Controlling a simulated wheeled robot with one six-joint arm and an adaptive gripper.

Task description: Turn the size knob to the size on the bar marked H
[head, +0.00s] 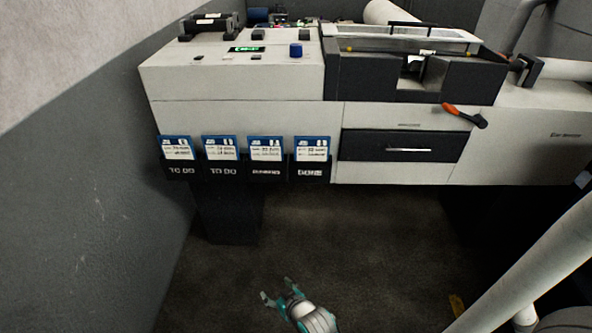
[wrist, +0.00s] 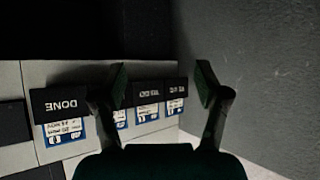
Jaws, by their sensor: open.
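The likely size knob is a blue round knob (head: 296,50) on the white top of the machine, right of a small green-lit display (head: 246,49). A bar marked H cannot be made out in either view. My gripper (head: 277,291) is open and empty, low over the floor in front of the machine, well apart from the knob. In the wrist view my gripper (wrist: 162,85) shows its two fingers spread, with nothing between them. The knob is not in the wrist view.
Card holders with blue-edged cards (head: 221,148) hang on the machine's front; one holder reads DONE (wrist: 61,102). A dark drawer (head: 400,146) and an orange-handled lever (head: 464,115) are at right. A grey wall (head: 80,190) closes the left side.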

